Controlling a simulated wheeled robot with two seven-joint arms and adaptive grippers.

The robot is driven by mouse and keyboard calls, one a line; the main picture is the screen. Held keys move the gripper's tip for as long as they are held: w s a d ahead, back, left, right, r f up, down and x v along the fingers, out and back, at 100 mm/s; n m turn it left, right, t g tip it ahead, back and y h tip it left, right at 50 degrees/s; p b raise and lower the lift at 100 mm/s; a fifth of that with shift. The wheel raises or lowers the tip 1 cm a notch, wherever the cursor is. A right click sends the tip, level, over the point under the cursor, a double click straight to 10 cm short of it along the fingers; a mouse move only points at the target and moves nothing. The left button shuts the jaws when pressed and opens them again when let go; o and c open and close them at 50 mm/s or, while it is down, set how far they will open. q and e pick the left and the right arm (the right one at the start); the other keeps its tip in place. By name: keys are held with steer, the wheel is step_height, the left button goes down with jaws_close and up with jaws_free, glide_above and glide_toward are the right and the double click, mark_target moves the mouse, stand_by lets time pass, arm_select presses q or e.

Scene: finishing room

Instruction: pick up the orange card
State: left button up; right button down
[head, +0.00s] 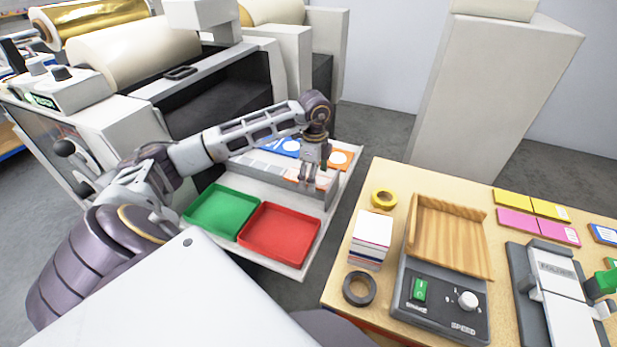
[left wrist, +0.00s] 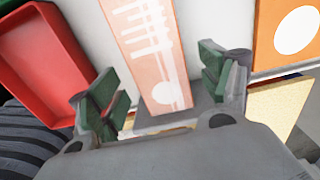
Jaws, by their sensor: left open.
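A bright orange card (head: 340,158) with a white circle lies on the light tray of the machine, at its right end. It also shows at the right edge of the left wrist view (left wrist: 266,42), outside my fingers. My left gripper (head: 308,178) points down over the tray, left of and nearer than that card. In the left wrist view, my left gripper (left wrist: 163,92) is open, and a pale salmon card (left wrist: 145,45) with white markings lies between its green-padded fingers, with gaps on both sides. My right gripper is not in view.
A blue card (head: 287,146) lies behind my gripper. A green tray (head: 222,210) and a red tray (head: 280,233) are nearer. A low grey wall runs along the cards' near side. The wooden table (head: 388,172) at right holds a card stack, tape rolls and devices.

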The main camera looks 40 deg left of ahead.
arm_select(q)
steer(key=shift+c, duration=0.3)
steer(key=c, duration=0.8)
steer(key=shift+r, duration=0.1)
steer(key=shift+c, duration=0.2)
step_height(320, 180, up, 10)
steer(key=b, duration=0.1)
stand_by(0.5)
